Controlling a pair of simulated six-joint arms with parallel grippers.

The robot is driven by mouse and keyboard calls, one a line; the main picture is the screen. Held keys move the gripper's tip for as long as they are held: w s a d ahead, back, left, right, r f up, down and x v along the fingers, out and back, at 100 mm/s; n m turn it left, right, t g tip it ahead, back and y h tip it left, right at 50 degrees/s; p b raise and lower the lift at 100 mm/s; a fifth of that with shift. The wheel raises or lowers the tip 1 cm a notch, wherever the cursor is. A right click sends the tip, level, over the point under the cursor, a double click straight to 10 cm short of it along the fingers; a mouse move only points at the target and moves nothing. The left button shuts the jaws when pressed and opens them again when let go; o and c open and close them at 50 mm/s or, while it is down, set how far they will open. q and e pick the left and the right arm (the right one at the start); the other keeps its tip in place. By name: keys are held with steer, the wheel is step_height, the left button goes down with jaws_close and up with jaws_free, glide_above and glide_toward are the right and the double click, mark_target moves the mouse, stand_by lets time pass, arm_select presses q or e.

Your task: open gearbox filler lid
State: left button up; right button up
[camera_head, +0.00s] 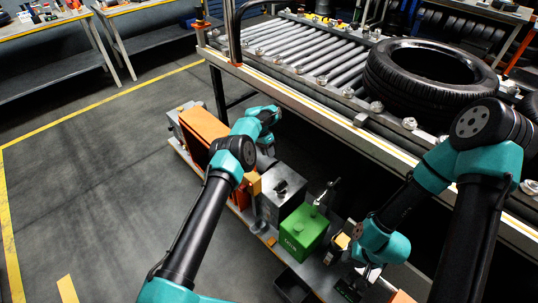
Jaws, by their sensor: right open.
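A grey metal box (281,205) that looks like the gearbox stands on the low bench beside the conveyor. A small dark part (283,187) sits on its top; I cannot tell whether it is the filler lid or whether it is open. A green can (301,232) with a thin upright spout stands just right of the box. My left arm reaches in beyond and left of the box; its wrist hides most of the left gripper, so its jaws cannot be made out. My right gripper (370,275) is open, low on the right of the green can, apart from the grey box.
An orange unit (204,132) stands at the bench's left end. The roller conveyor (310,50) with a large black tyre (428,72) runs behind the bench. Dark floor with yellow lines is clear at left. Workbenches (60,22) stand at the back left.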

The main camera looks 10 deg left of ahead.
arm_select(q)
steer(key=shift+s+d+f+y, duration=0.15)
steer(key=shift+s+f+y, duration=0.15)
steer(key=shift+s+f, duration=0.1)
steer(key=shift+c, duration=1.4)
steer(key=s+f+m+y, duration=0.1)
steer(key=s+d+f+m+y, duration=0.1)
steer(key=y, duration=0.1)
steer(key=s+d+f+m+y, duration=0.1)
steer(key=y, duration=0.1)
steer(key=shift+s+f+m+g, duration=0.2)
steer(key=shift+f+m+g, duration=0.1)
steer(key=shift+f, duration=0.1)
jaws_close()
steer(key=s+d+f+m+t+y, duration=0.2)
steer(key=s+d+m+t, duration=0.2)
steer(key=d+m, duration=0.3)
steer(key=s+d+f+m+t+y, duration=0.2)
steer(key=s+d+m+t+y, duration=0.1)
steer(key=d+m, duration=0.4)
steer(key=shift+s+d+f+t, duration=0.35)
steer(key=shift+s+d+t, duration=0.25)
steer(key=shift+d+t, duration=0.3)
steer(key=shift+d, duration=0.1)
